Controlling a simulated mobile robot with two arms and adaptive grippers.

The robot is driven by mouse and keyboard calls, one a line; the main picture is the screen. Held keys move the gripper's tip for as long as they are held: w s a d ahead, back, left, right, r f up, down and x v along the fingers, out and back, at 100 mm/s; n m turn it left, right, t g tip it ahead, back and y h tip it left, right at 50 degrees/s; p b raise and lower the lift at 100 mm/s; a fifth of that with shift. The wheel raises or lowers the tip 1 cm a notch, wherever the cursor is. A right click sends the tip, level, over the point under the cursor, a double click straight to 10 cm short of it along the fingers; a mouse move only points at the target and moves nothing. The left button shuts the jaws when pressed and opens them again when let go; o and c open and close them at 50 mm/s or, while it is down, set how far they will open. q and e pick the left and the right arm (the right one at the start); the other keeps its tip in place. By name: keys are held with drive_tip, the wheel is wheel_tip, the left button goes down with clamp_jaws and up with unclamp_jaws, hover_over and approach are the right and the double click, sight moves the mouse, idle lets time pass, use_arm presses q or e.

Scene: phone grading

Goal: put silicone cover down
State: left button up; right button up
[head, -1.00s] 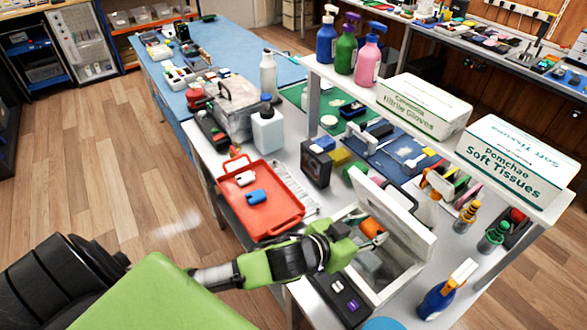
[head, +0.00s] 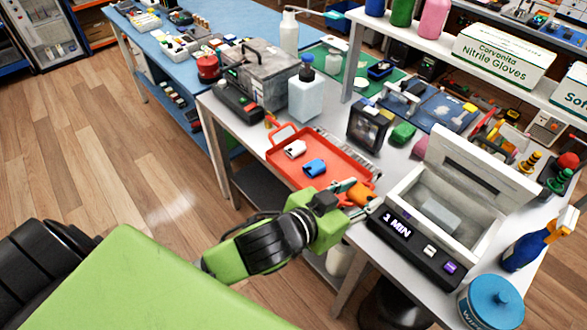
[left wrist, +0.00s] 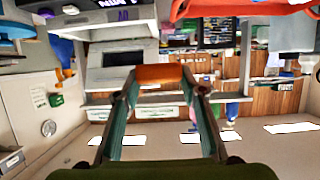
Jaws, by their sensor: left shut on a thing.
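My left gripper (head: 352,189) is shut on the orange silicone cover (head: 361,194), just at the near right corner of the red tray (head: 283,174). I cannot tell whether the cover touches the tray rim. In the left wrist view the orange cover (left wrist: 168,73) sits between the two fingertips (left wrist: 168,84). A white cover (head: 295,149) and a blue cover (head: 315,168) lie apart in the tray. My right gripper is not in view.
The box with the "1 MIN" display (head: 414,246) stands right of my gripper, its lid (head: 483,178) raised and a grey block (head: 441,215) inside. A blue-lidded tub (head: 492,300) is at the front right. A white bottle (head: 307,95) stands behind the tray.

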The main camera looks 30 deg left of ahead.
use_arm(q)
drive_tip(key=w+a+f, duration=0.2)
drive_tip(key=w, duration=0.2)
drive_tip(key=p, duration=0.2)
hover_over(334, 183)
drive_tip(key=s+d, duration=0.1)
drive_tip(key=s, duration=0.2)
wheel_tip(334, 183, down, 7)
drive_tip(key=shift+w+d+r, duration=0.1)
drive_tip(key=shift+w+d, duration=0.05)
drive_tip(key=shift+w+a+f, duration=0.25)
drive_tip(key=shift+f, duration=0.2)
wheel_tip(334, 183, down, 3)
drive_tip(key=shift+w, duration=0.1)
drive_tip(key=shift+f, duration=0.2)
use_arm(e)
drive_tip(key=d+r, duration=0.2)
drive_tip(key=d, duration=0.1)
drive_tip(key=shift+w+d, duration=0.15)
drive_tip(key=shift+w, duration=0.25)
